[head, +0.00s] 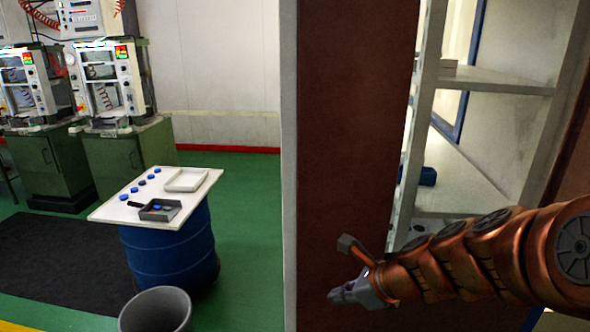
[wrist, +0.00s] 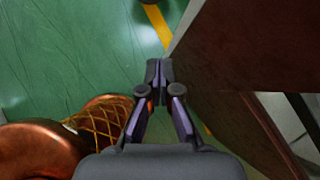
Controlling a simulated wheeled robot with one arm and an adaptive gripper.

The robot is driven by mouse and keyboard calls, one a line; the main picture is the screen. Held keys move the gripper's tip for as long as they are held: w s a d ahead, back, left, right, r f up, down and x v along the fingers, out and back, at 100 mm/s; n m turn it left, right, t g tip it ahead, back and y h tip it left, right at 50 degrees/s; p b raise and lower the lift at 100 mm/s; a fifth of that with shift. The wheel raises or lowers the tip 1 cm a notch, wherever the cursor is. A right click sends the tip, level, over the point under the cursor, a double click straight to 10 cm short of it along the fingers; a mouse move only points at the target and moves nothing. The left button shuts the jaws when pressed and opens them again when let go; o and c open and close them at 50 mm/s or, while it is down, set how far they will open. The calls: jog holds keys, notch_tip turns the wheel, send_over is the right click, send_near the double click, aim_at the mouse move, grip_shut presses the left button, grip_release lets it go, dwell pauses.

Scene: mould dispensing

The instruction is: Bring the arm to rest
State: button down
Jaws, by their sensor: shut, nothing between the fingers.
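My gripper (wrist: 157,72) is shut and empty, its fingertips together in the wrist view. In the head view my gripper (head: 336,296) is at the end of my copper-coloured arm, which reaches in from the right edge. It is in front of a dark red-brown panel (head: 355,130) and touches nothing that I can see. In the wrist view the gripper hangs over green floor (wrist: 70,50), with the red-brown panel (wrist: 235,45) close on its right.
A shelf unit (head: 490,80) stands behind the arm at the right. A blue drum (head: 170,250) with a white board (head: 125,208) carries a white tray (head: 168,186), a grey dustpan-like tray (head: 172,216) and several blue pieces. A grey bin (head: 150,312) stands in front. Green machines are at the far left.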

jog(key=s+d+f+n+g+h, duration=0.1)
jog(key=s+f+n+g+h, duration=0.15)
jog(key=s+n, duration=0.65)
jog(key=s+f+n+g+h, duration=0.1)
jog(key=s+n+g, duration=0.3)
jog(key=s+n, duration=0.55)
jog(key=s+d+n+g+h, duration=0.1)
jog(key=s+d+n+h, duration=0.2)
jog(key=s+d+n, duration=0.3)
jog(key=shift+s+d+r, duration=0.15)
jog(key=shift+s+r, duration=0.1)
jog(key=shift+s, duration=0.2)
jog(key=shift+a, duration=0.2)
